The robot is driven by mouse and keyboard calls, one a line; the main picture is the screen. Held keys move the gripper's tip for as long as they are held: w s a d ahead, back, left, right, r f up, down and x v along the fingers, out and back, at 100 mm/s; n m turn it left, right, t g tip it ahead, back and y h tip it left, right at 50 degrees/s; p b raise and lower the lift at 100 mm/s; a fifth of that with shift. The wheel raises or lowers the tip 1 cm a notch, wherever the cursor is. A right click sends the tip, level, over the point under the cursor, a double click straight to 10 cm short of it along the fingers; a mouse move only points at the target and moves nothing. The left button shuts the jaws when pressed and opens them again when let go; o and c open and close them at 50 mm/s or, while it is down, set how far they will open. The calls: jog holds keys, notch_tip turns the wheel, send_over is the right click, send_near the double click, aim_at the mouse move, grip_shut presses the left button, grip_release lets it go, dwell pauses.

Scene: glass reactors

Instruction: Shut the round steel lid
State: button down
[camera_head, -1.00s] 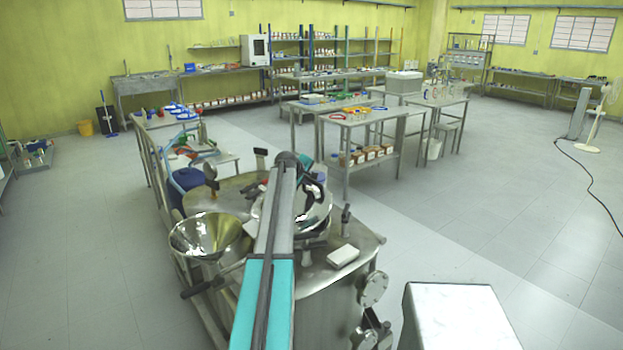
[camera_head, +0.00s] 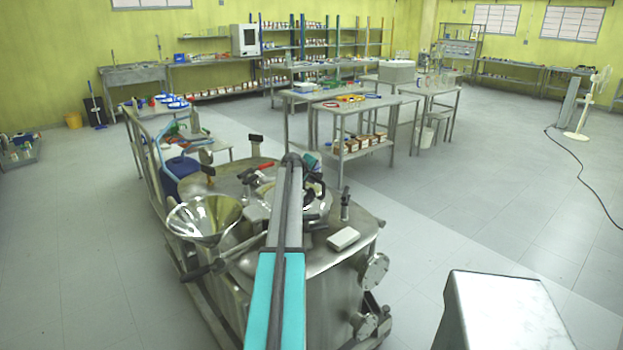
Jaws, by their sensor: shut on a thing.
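A steel reactor vessel (camera_head: 345,262) with a flat top stands in front of me. The round steel lid (camera_head: 318,209) is on its top, right of my arm. My arm crosses in front of the lid and hides much of it, so I cannot tell its exact tilt or whether it touches the rim. My gripper (camera_head: 316,190), dark and small, is at the far end of my arm, over the lid. It is shut on the lid's edge or handle; the grip point is mostly hidden.
A shiny steel funnel (camera_head: 205,218) stands left of my arm on the vessel. A pale box (camera_head: 343,238) and an upright clamp (camera_head: 345,203) are on the right of the top. Flanged pipes (camera_head: 374,270) stick out at the right side. Free floor lies to the right.

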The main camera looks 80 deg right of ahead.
jog(key=shift+s+d+f, duration=0.1)
jog(key=shift+s+d, duration=0.1)
jog(key=shift+s, duration=0.4)
jog(key=c, duration=1.9)
grip_release()
jog(key=shift+f, duration=0.15)
jog(key=shift+o, duration=0.9)
jog(key=shift+s+d+f, duration=0.1)
jog(key=shift+d+f, duration=0.05)
jog(key=shift+d, duration=0.05)
jog(key=shift+w+a, duration=0.2)
jog(key=shift+w, duration=0.25)
jog(key=shift+w+a+r, duration=0.1)
jog(key=shift+a+r, duration=0.15)
jog(key=shift+a, duration=0.1)
jog(key=b+v, duration=0.2)
jog(key=v, duration=1.1)
jog(key=shift+b, duration=0.3)
